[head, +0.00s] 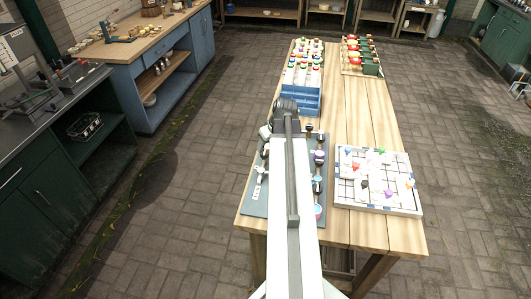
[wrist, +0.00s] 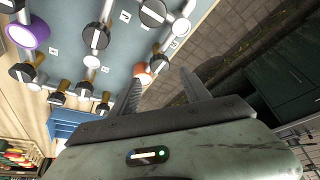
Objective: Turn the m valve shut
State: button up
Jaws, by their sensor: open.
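A grey-blue valve panel (head: 257,198) lies on the wooden table, mostly under my arm. In the wrist view the panel (wrist: 120,45) carries several valves with black knobs, white bars and brass or white pipes. Small white labels sit beside them, too small to read, so I cannot tell which valve is m. A black knob with a white bar (wrist: 153,12) is at the top.
A purple ring (wrist: 35,30) surrounds a fitting on the panel. A blue tray (head: 300,101) stands beyond the panel. A white grid board (head: 376,207) with coloured pieces lies to the right. A rack of red and green items (head: 361,55) is at the far end. Bare tabletop shows right of centre.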

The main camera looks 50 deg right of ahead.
aim_at(264, 152)
jog(key=b+x, duration=0.4)
jog(key=x, duration=0.2)
jog(key=shift+w+f+b, duration=0.1)
jog(key=shift+f+b, duration=0.1)
jog(key=shift+b, duration=0.2)
jog(key=shift+r, duration=0.1)
